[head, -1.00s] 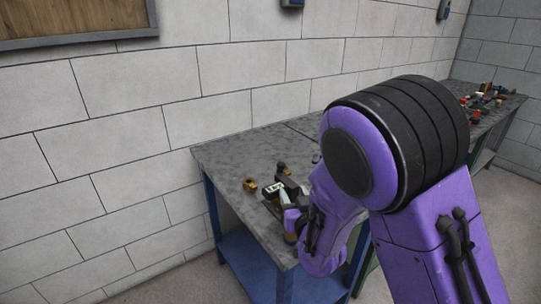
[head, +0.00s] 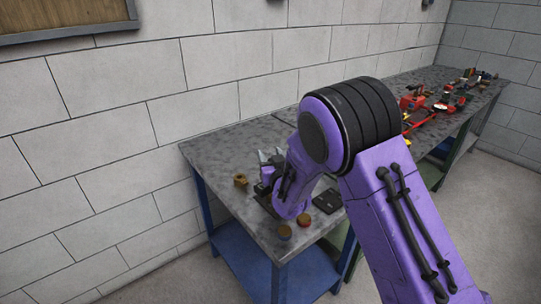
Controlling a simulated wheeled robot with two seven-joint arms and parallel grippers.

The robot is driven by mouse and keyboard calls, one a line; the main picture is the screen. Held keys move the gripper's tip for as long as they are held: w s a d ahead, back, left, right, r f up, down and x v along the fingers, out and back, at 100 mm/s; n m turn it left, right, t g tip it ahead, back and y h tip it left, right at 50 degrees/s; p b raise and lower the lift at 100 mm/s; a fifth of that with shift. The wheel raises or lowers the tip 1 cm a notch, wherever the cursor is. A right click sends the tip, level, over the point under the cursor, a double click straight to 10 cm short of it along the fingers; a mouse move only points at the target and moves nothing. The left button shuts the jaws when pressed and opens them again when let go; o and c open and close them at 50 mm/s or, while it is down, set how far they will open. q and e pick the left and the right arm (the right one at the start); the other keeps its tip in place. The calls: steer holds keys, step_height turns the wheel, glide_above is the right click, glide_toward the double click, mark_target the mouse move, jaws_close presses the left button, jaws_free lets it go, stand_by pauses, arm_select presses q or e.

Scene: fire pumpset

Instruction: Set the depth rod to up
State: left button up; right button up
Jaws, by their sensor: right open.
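I cannot make out the depth rod in the head view; it may be hidden by my arm or too small to tell. My right gripper (head: 271,157) is low over the near left part of the grey workbench (head: 215,152), mostly behind my own purple arm. Its grey fingertips stand apart and point toward the wall, with nothing visible between them. A dark flat object (head: 327,200) lies on the bench just right of my wrist. My left gripper is not in view.
A small brass fitting (head: 240,181) stands left of the gripper. Two small round pieces, one yellowish (head: 284,232) and one reddish (head: 304,220), sit near the front edge. Red tools (head: 447,106) and other items crowd the far right. The bench's back left is clear.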

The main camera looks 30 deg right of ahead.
jaws_close()
step_height(320, 180, up, 4)
steer(key=p, duration=0.3)
steer(key=shift+w+r, duration=0.1)
jaws_free()
